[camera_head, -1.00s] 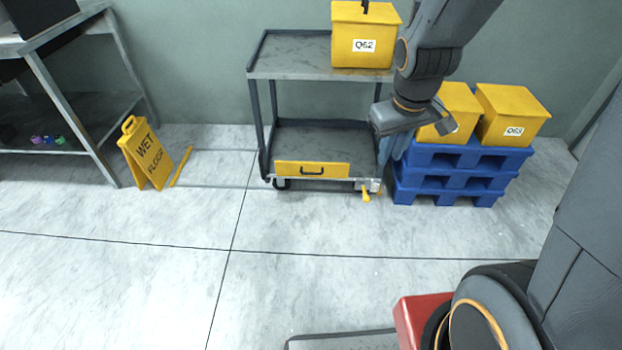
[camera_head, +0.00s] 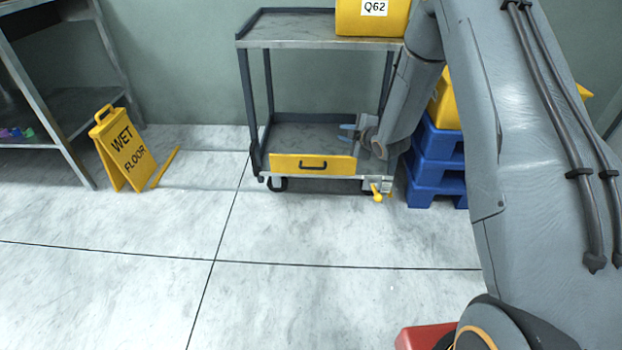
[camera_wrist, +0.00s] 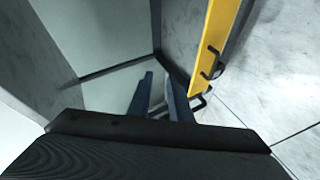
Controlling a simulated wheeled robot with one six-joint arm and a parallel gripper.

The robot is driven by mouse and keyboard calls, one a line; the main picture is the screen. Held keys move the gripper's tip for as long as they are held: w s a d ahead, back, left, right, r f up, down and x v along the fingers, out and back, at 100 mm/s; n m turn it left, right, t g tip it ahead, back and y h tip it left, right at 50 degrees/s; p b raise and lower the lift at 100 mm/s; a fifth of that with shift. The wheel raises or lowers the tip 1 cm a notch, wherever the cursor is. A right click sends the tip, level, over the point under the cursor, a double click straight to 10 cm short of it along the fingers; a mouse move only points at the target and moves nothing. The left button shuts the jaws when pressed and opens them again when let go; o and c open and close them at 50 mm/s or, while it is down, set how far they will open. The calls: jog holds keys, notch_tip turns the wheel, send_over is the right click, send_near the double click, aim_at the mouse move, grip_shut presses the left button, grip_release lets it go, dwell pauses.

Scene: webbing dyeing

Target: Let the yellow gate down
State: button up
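The yellow gate (camera_head: 300,164) stands upright along the front of the cart's lower shelf, with a black handle (camera_head: 312,167) at its middle. In the wrist view the yellow gate (camera_wrist: 217,45) runs along the right of the fingers, its handle (camera_wrist: 211,64) on the outer face. My gripper (camera_head: 347,132) is just above the gate's right end, pointing left over the lower shelf. Its two dark fingers (camera_wrist: 160,77) are apart with nothing between them. The right finger looks close to the gate; I cannot tell whether it touches.
The grey cart (camera_head: 290,44) carries a yellow box marked Q62 (camera_head: 370,22) on top. A yellow lever (camera_head: 376,193) sits at its lower right corner. Blue pallets (camera_head: 436,165) stand to the right. A wet floor sign (camera_head: 124,150) stands left. The floor in front is clear.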

jog(key=w+a+f+n+t+y+b, duration=0.1)
jog(key=w+f+n+y+b, duration=0.15)
jog(key=f, duration=0.35)
jog(key=w+a+f+n+t+y+b, duration=0.1)
jog(key=a+f+n+b, duration=0.15)
jog(key=f, duration=0.25)
jog(key=n+y+b, duration=0.5)
jog(key=b, duration=0.4)
send_near(311, 168)
jog(key=x, duration=0.2)
jog(key=shift+t+h, duration=0.25)
jog(key=shift+t, duration=0.15)
jog(key=shift+f+b+x, duration=0.2)
jog(key=shift+b+x, duration=0.7)
jog(key=shift+x, duration=1.2)
jog(key=shift+f+b+x, duration=0.15)
jog(key=shift+b+x, duration=0.75)
jog(key=shift+x, duration=1.15)
jog(key=shift+c, duration=0.3)
grip_shut()
